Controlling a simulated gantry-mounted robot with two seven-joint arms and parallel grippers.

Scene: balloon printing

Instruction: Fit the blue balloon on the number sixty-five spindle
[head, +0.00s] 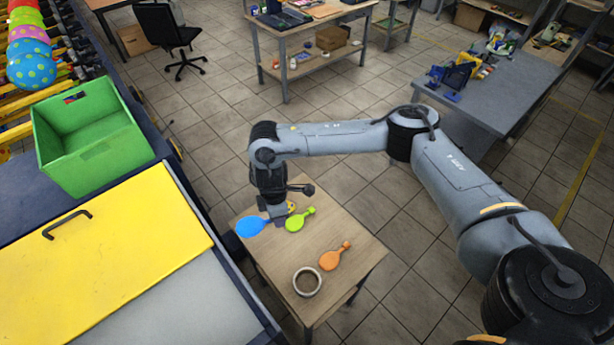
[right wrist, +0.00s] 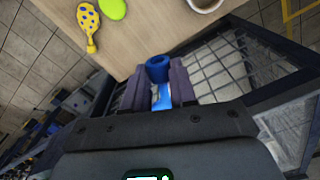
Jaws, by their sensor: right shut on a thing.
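The blue balloon (head: 252,225) is flat, with its round body sticking out left of my right gripper (head: 277,217) at the small table's left corner in the head view. In the right wrist view my right gripper (right wrist: 159,72) is shut on its neck. The balloon's blue ring-shaped mouth (right wrist: 157,66) shows at the fingertips, with a lighter blue part between the fingers. Spindles with inflated balloons (head: 30,62) line the machine at the upper left of the head view. No number sixty-five is legible. My left gripper is not in view.
The wooden table (head: 330,225) bears a green balloon (head: 299,220), an orange balloon (head: 334,257), a yellow dotted balloon (right wrist: 88,20) and a round ring-like container (head: 307,282). A green bin (head: 90,140) and a yellow lid (head: 110,255) lie on the machine at left.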

